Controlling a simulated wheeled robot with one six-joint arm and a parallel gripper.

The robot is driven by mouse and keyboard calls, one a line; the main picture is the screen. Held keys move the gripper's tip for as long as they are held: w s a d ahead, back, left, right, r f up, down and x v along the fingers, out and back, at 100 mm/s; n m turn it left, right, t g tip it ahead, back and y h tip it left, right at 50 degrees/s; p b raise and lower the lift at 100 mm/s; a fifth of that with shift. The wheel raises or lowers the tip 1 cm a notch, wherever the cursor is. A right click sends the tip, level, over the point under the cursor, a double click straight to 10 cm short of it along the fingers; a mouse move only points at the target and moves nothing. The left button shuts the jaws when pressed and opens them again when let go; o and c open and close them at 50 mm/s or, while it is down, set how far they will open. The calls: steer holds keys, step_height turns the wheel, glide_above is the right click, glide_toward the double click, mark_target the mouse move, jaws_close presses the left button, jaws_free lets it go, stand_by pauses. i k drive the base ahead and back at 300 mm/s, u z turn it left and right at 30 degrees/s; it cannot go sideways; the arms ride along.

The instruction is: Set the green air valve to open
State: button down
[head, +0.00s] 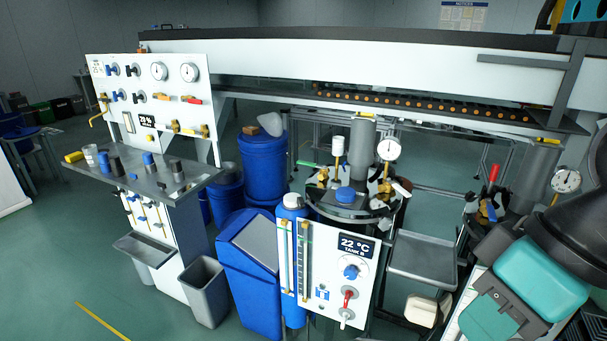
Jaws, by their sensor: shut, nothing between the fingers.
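The green air valve handle (308,164) shows on the left side of the lid of the round tank. It lies nearly level and points left from a brass fitting (322,176). From this distance I cannot tell whether the valve is open or closed. Teal and dark parts of my arm fill the lower right, well to the right of the valve. The fingers of my gripper do not show.
A panel (366,251) reading 22 °C, TANK B stands in front of the tank. A gauge (388,150) and a white-topped fitting (338,146) rise beside the valve. A grey tray (422,257) stands right of the tank. Blue drums (263,165) stand behind left.

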mark_target(304, 163)
steer(key=z, duration=0.85)
steer(key=k, duration=0.1)
steer(key=u, duration=2.05)
steer(key=i, duration=1.35)
steer(key=z, duration=0.85)
steer(key=i, duration=0.45)
steer(key=z, duration=0.4)
